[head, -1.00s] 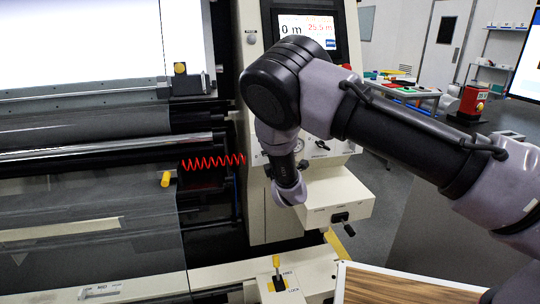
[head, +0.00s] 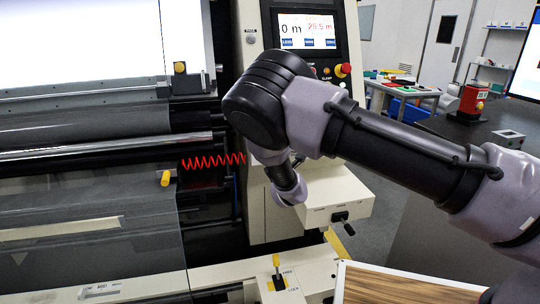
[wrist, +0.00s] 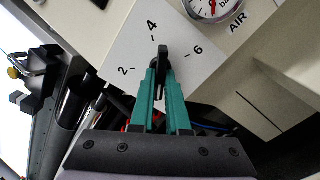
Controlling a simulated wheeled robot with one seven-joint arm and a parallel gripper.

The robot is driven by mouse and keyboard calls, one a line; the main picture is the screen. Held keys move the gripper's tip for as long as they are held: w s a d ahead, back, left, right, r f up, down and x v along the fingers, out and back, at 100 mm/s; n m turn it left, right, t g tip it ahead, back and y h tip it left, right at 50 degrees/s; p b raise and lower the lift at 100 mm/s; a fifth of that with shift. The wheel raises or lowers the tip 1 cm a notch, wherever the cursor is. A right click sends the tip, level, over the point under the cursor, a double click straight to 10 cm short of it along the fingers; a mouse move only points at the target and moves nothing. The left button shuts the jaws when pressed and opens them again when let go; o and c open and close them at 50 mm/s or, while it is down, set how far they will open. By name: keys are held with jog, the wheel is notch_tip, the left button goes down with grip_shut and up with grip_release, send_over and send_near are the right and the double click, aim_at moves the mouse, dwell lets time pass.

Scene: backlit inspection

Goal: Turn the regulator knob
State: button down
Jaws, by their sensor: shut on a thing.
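The regulator knob (wrist: 162,52) is a black lever-shaped knob on a pale panel marked 2, 4 and 6, seen in the wrist view. Its upper end points between the 4 and the 6, closer to the 4. My gripper (wrist: 161,75) has green fingers, one on each side of the knob, and is shut on it. The fingers cover the knob's lower part. In the head view my own arm hides the knob and the fingers.
A gauge labelled AIR (wrist: 208,6) sits beside the dial. A box with a black lever (head: 340,217) juts out at the machine's lower right. A red coiled hose (head: 213,160) hangs left of my wrist. A red stop button (head: 343,70) is under the screen (head: 307,30).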

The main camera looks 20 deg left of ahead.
jog(key=shift+f, duration=0.1)
jog(key=c, duration=0.9)
grip_release()
jog(key=shift+s, duration=0.1)
jog(key=v, duration=1)
jog(key=shift+s+d, duration=0.25)
jog(key=shift+d, duration=0.05)
jog(key=shift+w, duration=0.1)
